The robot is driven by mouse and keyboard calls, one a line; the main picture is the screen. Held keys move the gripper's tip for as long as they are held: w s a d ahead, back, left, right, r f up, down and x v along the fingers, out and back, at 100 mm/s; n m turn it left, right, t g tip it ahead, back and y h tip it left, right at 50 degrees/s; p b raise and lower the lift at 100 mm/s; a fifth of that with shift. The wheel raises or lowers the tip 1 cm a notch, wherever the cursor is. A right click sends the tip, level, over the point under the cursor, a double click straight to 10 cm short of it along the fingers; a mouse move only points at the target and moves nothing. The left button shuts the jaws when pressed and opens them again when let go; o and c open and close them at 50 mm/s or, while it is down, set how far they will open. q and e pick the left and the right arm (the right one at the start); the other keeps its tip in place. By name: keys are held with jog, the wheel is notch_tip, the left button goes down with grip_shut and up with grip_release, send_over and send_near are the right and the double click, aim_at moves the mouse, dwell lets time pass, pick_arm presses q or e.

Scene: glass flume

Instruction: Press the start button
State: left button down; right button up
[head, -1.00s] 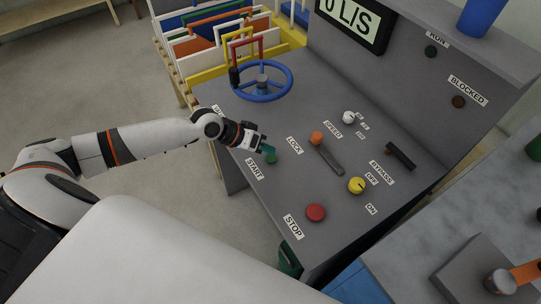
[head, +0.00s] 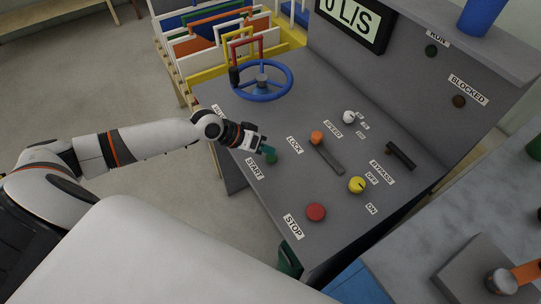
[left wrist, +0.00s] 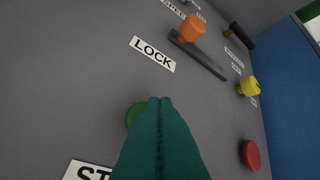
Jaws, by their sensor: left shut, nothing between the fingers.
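The green start button (head: 271,159) sits on the sloped grey control panel (head: 300,190) beside its START label (head: 255,168). My left gripper (head: 267,149) is shut and empty, its green fingertips right at the button's far edge in the head view. In the left wrist view the fingertips (left wrist: 160,101) cover part of the green button (left wrist: 134,114), whose left side shows. I cannot tell whether the tips touch it. My right gripper is out of view.
A blue handwheel (head: 263,97) stands behind. A display reads 0 L/S. The RUN lamp (head: 431,51) looks dark.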

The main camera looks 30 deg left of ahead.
aim_at(266, 157)
pick_arm(q)
jog(key=shift+f+b, duration=0.35)
jog(key=shift+f, duration=0.35)
dwell(0.6)
jog(key=shift+r, duration=0.1)
jog(key=shift+r+p, duration=0.9)
jog(key=shift+p, duration=0.1)
notch_tip(266, 157, up, 6)
jog(key=p, duration=0.5)
jog(key=shift+p, duration=0.35)
